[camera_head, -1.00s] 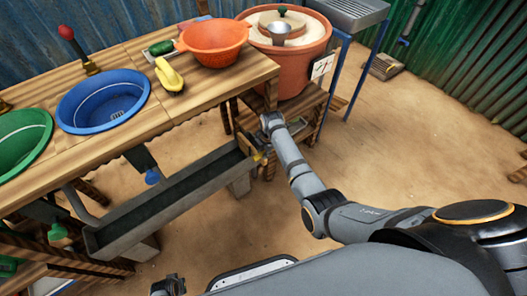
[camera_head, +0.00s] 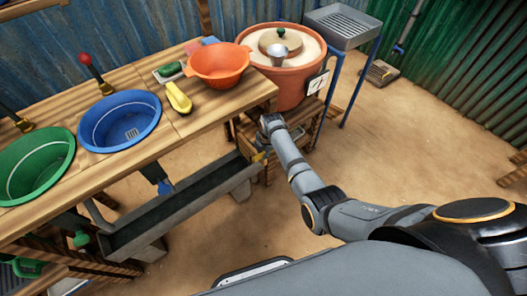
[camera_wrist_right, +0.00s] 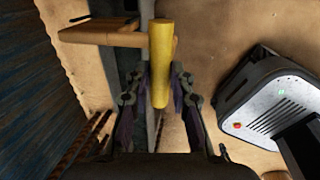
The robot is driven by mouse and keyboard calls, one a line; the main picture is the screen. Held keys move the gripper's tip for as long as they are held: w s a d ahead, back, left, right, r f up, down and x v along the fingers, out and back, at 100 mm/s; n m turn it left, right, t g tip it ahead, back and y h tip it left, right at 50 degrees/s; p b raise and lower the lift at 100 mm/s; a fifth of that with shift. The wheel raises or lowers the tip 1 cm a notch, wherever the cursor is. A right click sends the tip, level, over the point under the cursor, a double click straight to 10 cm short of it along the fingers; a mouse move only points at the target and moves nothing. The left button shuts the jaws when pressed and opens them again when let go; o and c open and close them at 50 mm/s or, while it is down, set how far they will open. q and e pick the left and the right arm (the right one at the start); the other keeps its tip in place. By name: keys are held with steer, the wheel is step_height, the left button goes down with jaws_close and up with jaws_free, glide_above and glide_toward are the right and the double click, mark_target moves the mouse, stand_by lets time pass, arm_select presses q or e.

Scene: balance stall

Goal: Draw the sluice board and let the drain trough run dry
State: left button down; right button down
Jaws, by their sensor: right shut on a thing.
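The grey drain trough (camera_head: 185,204) runs slantwise below the bench's front edge in the head view. Its inside looks dark, and I cannot tell whether it holds water. My right gripper (camera_head: 263,152) is at the trough's far right end. In the right wrist view the right gripper (camera_wrist_right: 160,88) is shut on a yellow cylindrical handle (camera_wrist_right: 160,60). A wooden bar (camera_wrist_right: 105,36) lies beside the handle's far end. The sluice board itself cannot be made out clearly. The handle shows as a small yellow spot in the head view. My left gripper is out of view.
The wooden bench (camera_head: 222,102) carries a green basin (camera_head: 35,165), a blue basin (camera_head: 120,122), an orange colander (camera_head: 219,65) and a yellow object (camera_head: 178,97). A terracotta pot (camera_head: 288,88) stands at the bench's right end. The sandy floor (camera_head: 430,140) is open on the right.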

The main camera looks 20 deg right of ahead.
steer(key=c, duration=1.2)
jaws_free()
steer(key=shift+o, duration=0.2)
step_height(320, 180, up, 12)
steer(key=s, duration=0.2)
steer(key=shift+d+f, duration=0.15)
steer(key=shift+d, duration=0.25)
steer(key=shift+s, duration=0.1)
